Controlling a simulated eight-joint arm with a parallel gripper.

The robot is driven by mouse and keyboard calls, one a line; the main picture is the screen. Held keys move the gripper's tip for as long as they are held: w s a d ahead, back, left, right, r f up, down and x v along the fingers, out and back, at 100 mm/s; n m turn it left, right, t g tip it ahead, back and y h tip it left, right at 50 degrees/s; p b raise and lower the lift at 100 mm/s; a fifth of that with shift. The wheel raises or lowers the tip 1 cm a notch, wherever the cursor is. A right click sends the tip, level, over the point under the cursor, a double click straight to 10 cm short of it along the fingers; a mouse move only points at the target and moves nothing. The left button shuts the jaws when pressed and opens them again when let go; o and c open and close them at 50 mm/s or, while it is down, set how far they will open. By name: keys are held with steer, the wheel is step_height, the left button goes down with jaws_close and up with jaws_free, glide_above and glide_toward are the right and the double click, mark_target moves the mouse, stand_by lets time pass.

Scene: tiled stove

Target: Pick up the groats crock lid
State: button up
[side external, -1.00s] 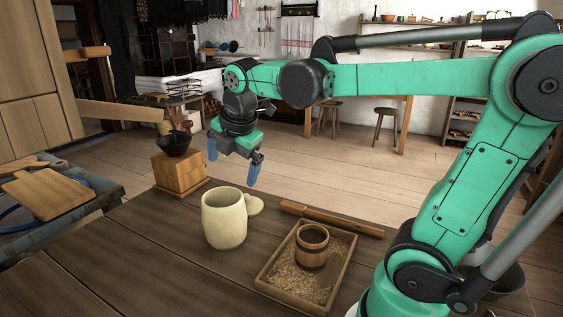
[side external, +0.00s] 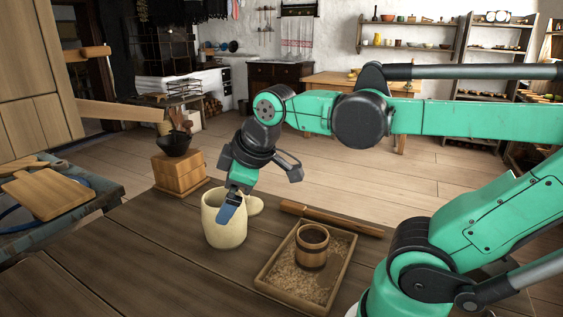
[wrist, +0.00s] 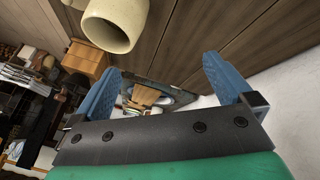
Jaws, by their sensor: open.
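A cream crock (side external: 222,232) stands upright on the dark plank table in the side view. A small rounded cream piece (side external: 256,204) sits against its right side; I cannot tell surely whether it is the lid or a handle. My gripper (wrist: 161,84) is open, with nothing between its two blue fingers. In the side view one blue finger (side external: 231,213) overlaps the front of the crock and hides part of its rim; contact cannot be told. In the wrist view the crock (wrist: 116,24) shows at the top, beyond the fingers and outside the gap.
A wooden tray (side external: 268,287) of groats holds a wooden mug (side external: 312,246), right of the crock. A rolling pin (side external: 331,218) lies behind the tray. The table's front left is clear.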

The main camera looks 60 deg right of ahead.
steer(key=f+m, duration=0.1)
steer(key=m, duration=0.1)
steer(key=s+a+f+m, duration=0.1)
steer(key=m, duration=0.1)
steer(key=f+m+t, duration=0.1)
steer(key=f, duration=0.1)
steer(key=shift+s+a+m+y, duration=0.2)
steer(key=shift+a+m+y, duration=0.2)
